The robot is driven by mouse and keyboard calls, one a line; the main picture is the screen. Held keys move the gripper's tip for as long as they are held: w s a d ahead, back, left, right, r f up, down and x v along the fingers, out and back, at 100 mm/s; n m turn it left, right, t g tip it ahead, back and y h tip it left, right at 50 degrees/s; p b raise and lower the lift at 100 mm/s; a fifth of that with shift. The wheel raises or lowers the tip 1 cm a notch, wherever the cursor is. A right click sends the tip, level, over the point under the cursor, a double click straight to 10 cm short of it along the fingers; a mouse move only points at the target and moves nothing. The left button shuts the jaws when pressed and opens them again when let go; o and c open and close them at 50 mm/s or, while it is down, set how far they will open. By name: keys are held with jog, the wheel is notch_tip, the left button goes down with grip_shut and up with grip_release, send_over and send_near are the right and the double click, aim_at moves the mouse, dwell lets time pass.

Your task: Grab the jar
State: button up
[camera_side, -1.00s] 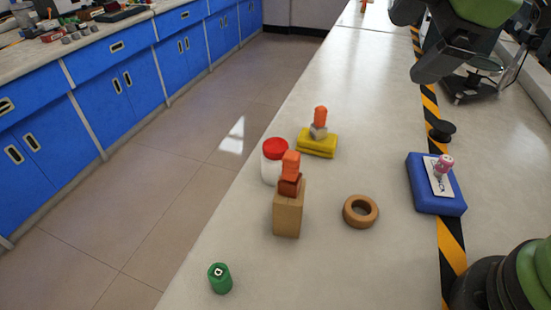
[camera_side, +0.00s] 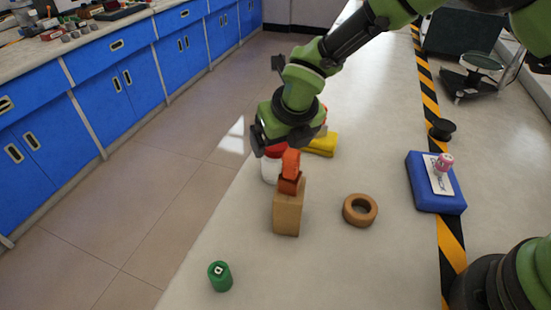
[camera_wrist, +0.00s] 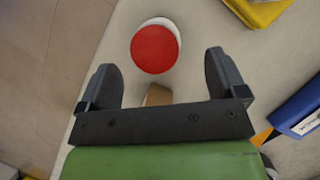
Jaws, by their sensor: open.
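The jar is white with a red lid; its white body (camera_side: 270,171) shows in the side view behind the wooden block, its top partly covered by my gripper. In the wrist view its red lid (camera_wrist: 154,48) lies ahead of and between the two fingertips. My gripper (camera_wrist: 160,62) is open and empty, with one finger on each side of the lid's line. In the side view my gripper (camera_side: 276,142) is over the jar's top; I cannot tell whether it touches.
A wooden block (camera_side: 287,212) with orange and red-brown pieces stands close in front of the jar. Yellow blocks (camera_side: 322,144) are just behind. The table's left edge is near.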

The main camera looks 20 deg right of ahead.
aim_at(274, 148)
jog(key=shift+w+a+x, duration=0.1)
jog(key=shift+w+x, duration=0.05)
jog(key=shift+x, duration=1.2)
jog(key=shift+w+a+x, duration=0.1)
jog(key=shift+x, duration=1.2)
jog(key=shift+r, duration=0.1)
jog(key=shift+c, duration=0.3)
jog(key=c, duration=1.2)
jog(key=shift+o, duration=0.2)
jog(key=shift+r, duration=0.1)
